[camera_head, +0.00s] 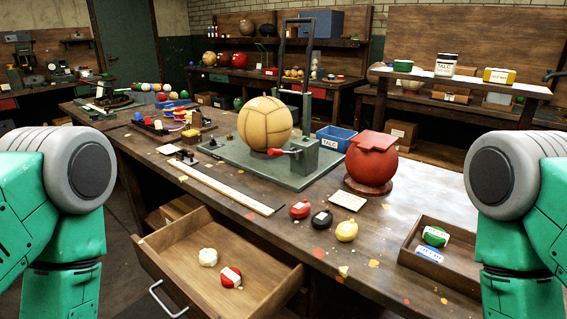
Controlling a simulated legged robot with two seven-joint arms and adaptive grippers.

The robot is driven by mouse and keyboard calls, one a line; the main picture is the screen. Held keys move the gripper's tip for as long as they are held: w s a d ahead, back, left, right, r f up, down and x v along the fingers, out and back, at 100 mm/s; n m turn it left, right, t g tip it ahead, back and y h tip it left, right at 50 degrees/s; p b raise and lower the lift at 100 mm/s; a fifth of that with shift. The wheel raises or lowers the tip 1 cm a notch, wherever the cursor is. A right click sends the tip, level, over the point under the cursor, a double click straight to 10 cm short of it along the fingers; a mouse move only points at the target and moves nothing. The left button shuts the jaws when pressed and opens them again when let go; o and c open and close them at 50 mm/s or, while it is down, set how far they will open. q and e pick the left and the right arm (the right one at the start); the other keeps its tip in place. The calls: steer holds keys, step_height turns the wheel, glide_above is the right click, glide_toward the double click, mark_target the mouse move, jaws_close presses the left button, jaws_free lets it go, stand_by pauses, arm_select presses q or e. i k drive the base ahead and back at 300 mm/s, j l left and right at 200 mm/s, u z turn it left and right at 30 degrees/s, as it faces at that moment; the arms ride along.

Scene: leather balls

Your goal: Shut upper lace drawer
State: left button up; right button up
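The open wooden lace drawer (207,243) sticks out from the front of the workbench at the lower middle left. A pale ball of lace (208,257) and a red one with a white label (231,277) lie in it. Its metal handle (164,299) is on the front panel, near the lower edge of the picture. Whether another drawer lies under it cannot be seen. Green and grey links of my left and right arms show at the left and right edges. Neither gripper is in view.
The workbench (376,262) holds a stitching stand with a tan ball (265,123), a red ball (372,165) on a wooden base, and small red, black and yellow rolls near the front edge. A shallow wooden tray (410,240) sits at the right, partly behind my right arm.

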mark_target(271, 275)
steer(key=i+j+u, duration=0.1)
steer(key=i+j, duration=0.55)
steer(key=i, duration=0.1)
